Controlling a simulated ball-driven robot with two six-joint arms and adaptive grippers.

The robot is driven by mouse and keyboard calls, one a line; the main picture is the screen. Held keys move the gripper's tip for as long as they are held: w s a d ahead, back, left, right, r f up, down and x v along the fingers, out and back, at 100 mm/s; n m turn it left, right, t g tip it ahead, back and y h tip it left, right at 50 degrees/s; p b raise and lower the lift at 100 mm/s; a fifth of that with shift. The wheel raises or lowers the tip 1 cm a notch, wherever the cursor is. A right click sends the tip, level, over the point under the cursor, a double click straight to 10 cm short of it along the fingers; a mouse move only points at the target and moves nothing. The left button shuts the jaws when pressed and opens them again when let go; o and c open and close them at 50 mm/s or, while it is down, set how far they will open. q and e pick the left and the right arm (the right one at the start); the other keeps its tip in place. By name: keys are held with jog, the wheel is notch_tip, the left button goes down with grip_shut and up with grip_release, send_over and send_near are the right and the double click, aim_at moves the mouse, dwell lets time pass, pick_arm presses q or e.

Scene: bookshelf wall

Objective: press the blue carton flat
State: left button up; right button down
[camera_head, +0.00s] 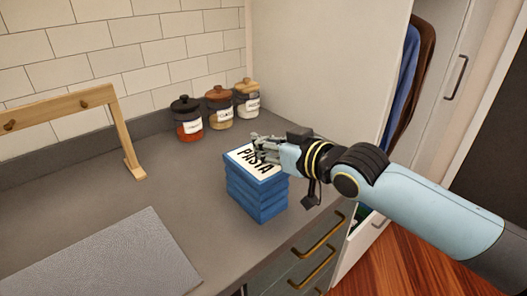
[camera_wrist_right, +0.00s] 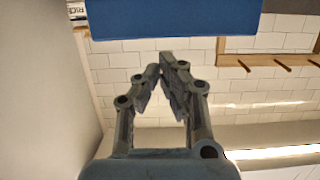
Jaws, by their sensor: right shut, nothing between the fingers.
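The blue carton (camera_head: 258,200) stands on the grey counter near its front edge, with a white top lettered PASTA. Its sides show horizontal creases, like stacked folds. My right gripper (camera_head: 258,141) is shut and empty at the far right part of the carton's top, covering some of it; I cannot tell whether it touches. In the right wrist view the shut fingers (camera_wrist_right: 165,62) point toward a blue face of the carton (camera_wrist_right: 170,18), which fills the upper edge. My left gripper is not in view.
Several lidded jars (camera_head: 220,108) stand at the back by the tiled wall. A wooden peg rack (camera_head: 126,135) stands at the left, and a grey textured mat (camera_head: 115,262) lies in front. A white panel (camera_head: 320,70) rises behind my right arm. The counter left of the carton is clear.

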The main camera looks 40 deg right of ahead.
aim_at(264, 196)
jog(key=shift+f, duration=0.7)
jog(key=shift+f, duration=0.1)
notch_tip(264, 196, down, 8)
jog(key=b, duration=0.6)
jog(key=shift+s+f+b, duration=0.1)
jog(key=shift+f+b, duration=0.1)
jog(key=shift+b, duration=0.2)
jog(key=shift+r, duration=0.15)
